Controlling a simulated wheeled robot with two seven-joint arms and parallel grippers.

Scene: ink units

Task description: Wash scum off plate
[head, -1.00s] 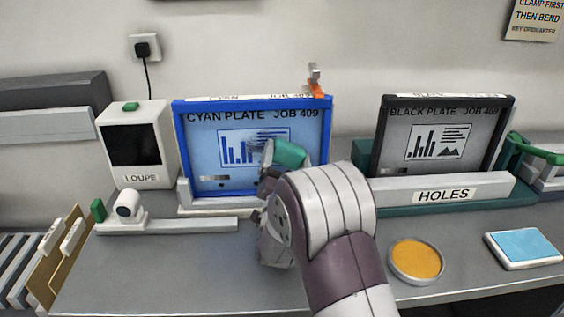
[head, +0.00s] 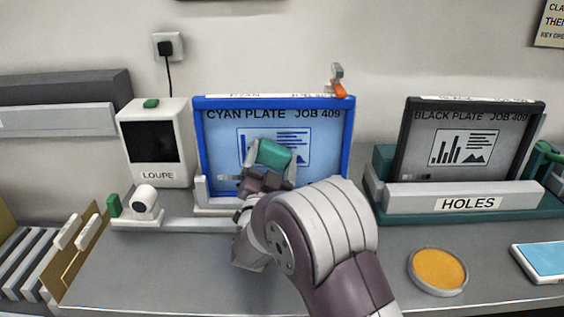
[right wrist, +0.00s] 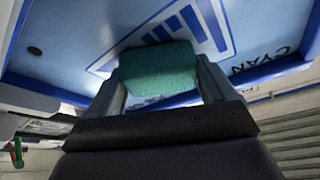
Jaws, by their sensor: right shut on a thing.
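The cyan plate (head: 220,146) stands upright in a blue frame (head: 348,125), with a printed bar chart and text on its pale blue face. My right gripper (head: 268,168) is shut on a green sponge-like block (head: 274,153), held in front of the plate's lower middle. In the right wrist view the green block (right wrist: 158,70) sits between the two fingers (right wrist: 160,85), over the blue chart of the plate (right wrist: 85,25). I cannot tell whether the block touches the plate. My left gripper is not in view.
A black plate (head: 415,150) stands behind the HOLES bar (head: 400,201) at right. A round orange dish (head: 438,268) and a blue pad (head: 549,258) lie on the grey counter. The loupe box (head: 180,110) stands left of the cyan plate. Bare counter lies at front left (head: 160,268).

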